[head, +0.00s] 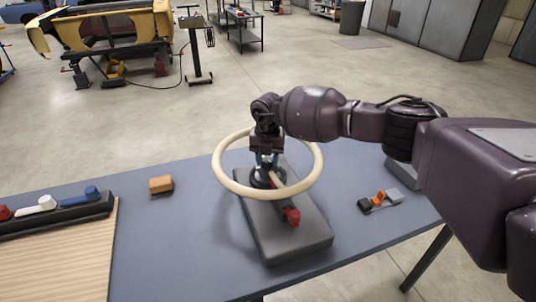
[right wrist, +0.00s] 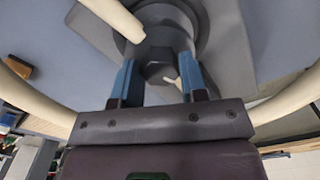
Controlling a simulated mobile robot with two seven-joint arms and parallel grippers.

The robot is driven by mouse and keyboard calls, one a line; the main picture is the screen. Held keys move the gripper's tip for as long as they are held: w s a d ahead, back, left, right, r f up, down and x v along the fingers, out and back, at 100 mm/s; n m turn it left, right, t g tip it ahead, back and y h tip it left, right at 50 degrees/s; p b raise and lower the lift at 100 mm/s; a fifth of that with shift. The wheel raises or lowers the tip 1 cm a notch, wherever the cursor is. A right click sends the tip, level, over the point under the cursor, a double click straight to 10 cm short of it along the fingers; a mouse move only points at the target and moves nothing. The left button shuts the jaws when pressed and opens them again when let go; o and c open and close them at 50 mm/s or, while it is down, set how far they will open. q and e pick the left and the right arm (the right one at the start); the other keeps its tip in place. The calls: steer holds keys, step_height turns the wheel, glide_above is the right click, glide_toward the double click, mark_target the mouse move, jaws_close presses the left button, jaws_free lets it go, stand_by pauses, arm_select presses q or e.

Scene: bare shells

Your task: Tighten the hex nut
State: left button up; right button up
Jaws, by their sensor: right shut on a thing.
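The hex nut (right wrist: 158,72) is a dark grey piece at the centre of a round grey hub (right wrist: 205,30) in the right wrist view. My right gripper (right wrist: 157,75) has its two blue fingers on opposite sides of the nut and is shut on it. In the head view my right gripper (head: 267,163) points down inside a cream steering wheel (head: 232,186), and the nut is hidden there. The wheel sits over a dark grey block (head: 290,245) on the table. My left gripper is not in view.
A red-ended piece (head: 292,216) lies over the block. The blue-grey table (head: 160,240) also holds an orange-brown block (head: 160,184), a small orange and grey item (head: 379,201), and a dark rack (head: 70,214) of coloured handles at left. Bare table lies left of the block.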

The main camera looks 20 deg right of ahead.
mark_target(267, 159)
steer(key=shift+r+m+p, duration=0.1)
steer(key=shift+m+p, duration=0.2)
steer(key=shift+m, duration=0.3)
steer(key=o, duration=0.9)
step_height(267, 159, up, 11)
steer(key=shift+f, duration=0.15)
steer(key=shift+f, duration=0.1)
